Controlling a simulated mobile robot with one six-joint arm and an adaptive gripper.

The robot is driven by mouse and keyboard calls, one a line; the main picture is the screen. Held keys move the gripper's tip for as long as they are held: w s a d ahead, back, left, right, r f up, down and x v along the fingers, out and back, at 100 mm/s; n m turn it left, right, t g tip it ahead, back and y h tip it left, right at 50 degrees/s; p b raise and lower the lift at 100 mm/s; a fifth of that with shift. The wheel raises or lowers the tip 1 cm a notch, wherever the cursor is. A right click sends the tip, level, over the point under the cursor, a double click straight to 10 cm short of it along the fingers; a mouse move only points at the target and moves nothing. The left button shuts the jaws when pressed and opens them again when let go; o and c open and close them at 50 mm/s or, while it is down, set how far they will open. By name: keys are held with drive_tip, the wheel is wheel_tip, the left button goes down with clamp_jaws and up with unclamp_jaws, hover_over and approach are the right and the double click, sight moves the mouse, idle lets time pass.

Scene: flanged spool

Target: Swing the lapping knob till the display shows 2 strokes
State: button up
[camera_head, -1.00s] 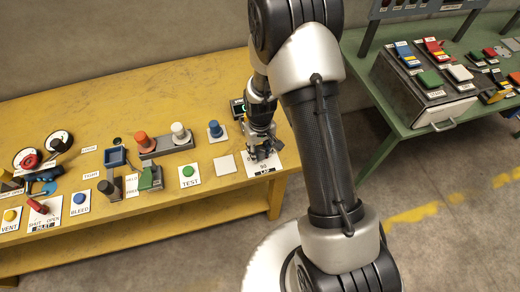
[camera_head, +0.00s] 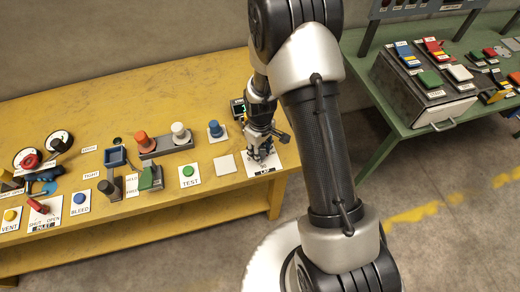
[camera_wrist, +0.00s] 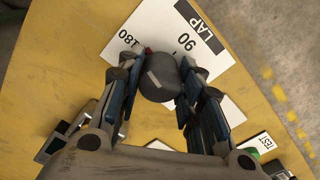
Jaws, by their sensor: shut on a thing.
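The lapping knob (camera_wrist: 162,80) is a dark grey round knob with a pale line on top. It stands on a white plate (camera_wrist: 210,22) marked LAP, with 90 and 180 printed on it. My gripper (camera_head: 261,154) points down over this plate at the right end of the yellow bench, and its fingers are shut on the knob from both sides. In the head view the knob is mostly hidden by the fingers. The small dark display (camera_head: 238,107) behind the gripper shows a green digit, too small to read surely.
The green TEST button (camera_head: 188,171) is farther left. A green table (camera_head: 420,118) with switches stands at the right, across a floor gap.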

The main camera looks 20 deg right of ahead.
drive_tip(key=o, duration=1.1)
drive_tip(key=shift+c, duration=0.2)
drive_tip(key=shift+r, duration=0.15)
wheel_tip(320, 180, up, 12)
idle(0.4)
